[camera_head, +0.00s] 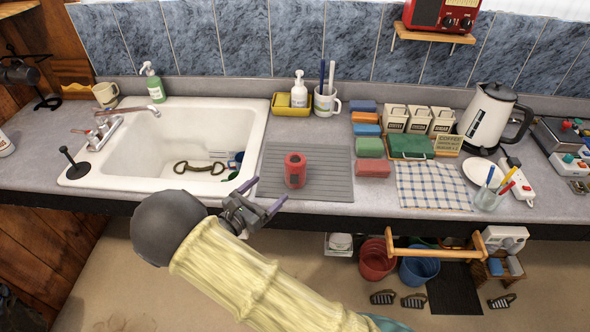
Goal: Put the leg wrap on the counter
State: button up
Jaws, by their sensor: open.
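A red roll (295,171), which looks like the leg wrap, stands upright on a grey ribbed mat (330,186) on the counter (375,206), right of the sink. My gripper (265,194) is open and empty at the counter's front edge. It is just left of the roll and nearer to me, apart from it in the picture. The roll is in full view.
The white sink (120,166) at left holds a bit-like metal piece (199,168). Right of the mat are colored blocks (371,170), a checked cloth (432,187), a glass with pens (488,200) and a kettle (487,117). A wooden rail (435,253) hangs below the counter.

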aim_at(289, 169)
jog(key=p+x, duration=0.3)
jog(key=x, duration=0.7)
jog(key=shift+w, duration=0.15)
jog(key=shift+w+d+r+p, duration=0.15)
jog(key=shift+w+d+p, duration=0.2)
jog(key=shift+p, duration=0.2)
jog(key=p+x, duration=0.2)
jog(key=x, duration=0.1)
jog(key=shift+w, duration=0.3)
jog(key=shift+w+d, duration=0.2)
jog(key=shift+w, duration=0.2)
jog(key=c, duration=1.2)
